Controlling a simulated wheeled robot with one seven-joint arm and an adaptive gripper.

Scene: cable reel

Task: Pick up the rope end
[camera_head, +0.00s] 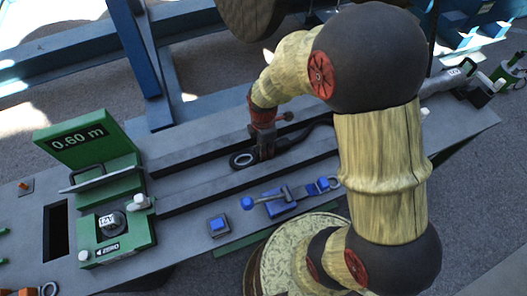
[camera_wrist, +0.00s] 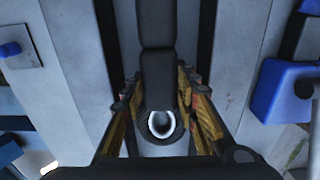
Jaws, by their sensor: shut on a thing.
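The dark rope end shows in the head view as a black loop (camera_head: 243,159) on the grey bench, at the left foot of my gripper (camera_head: 264,152). The rope (camera_head: 312,129) runs off to the right behind my arm. In the wrist view the dark rope (camera_wrist: 157,75) comes down from the top to an end with a white-lined eye (camera_wrist: 160,124). The yellow fingers of my gripper (camera_wrist: 160,95) stand close on both sides of it. My gripper is shut on the rope end, low at the bench. The exact contact is partly hidden.
A green measuring unit (camera_head: 88,150) reading 0.60 m stands at the left. A blue lever device (camera_head: 283,203) and a small blue block (camera_head: 219,225) sit at the front. A brown reel (camera_head: 248,14) is at the top. Raised rails (camera_head: 195,190) run along the bench.

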